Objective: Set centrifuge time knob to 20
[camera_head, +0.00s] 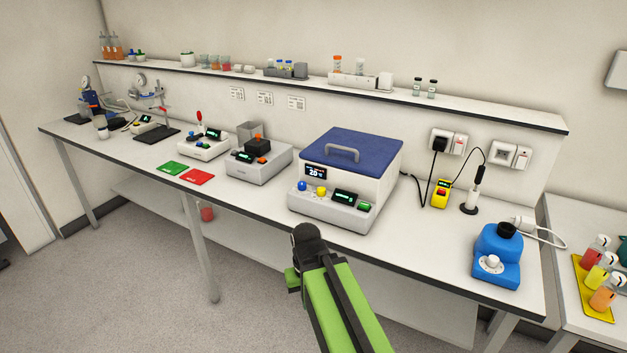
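The centrifuge (377,186) is a white box with a blue lid (355,147) and a grey handle; it stands on the long bench with the lid shut. Its sloped front panel has a blue knob (302,186) at the left and a yellow knob (321,191) beside it. A dark display (316,172) above them shows a figure that looks like 20; which knob is for time I cannot read. A second display and a green button (364,206) sit at the right. My green arm is in front of the bench, below the centrifuge; my gripper's fingers do not show.
Left of the centrifuge stand two grey-white devices (258,166) and green and red mats (197,177). To the right are a yellow device (441,194) with a cable and a blue device (497,255) with a white dial. The bench front before the centrifuge is clear.

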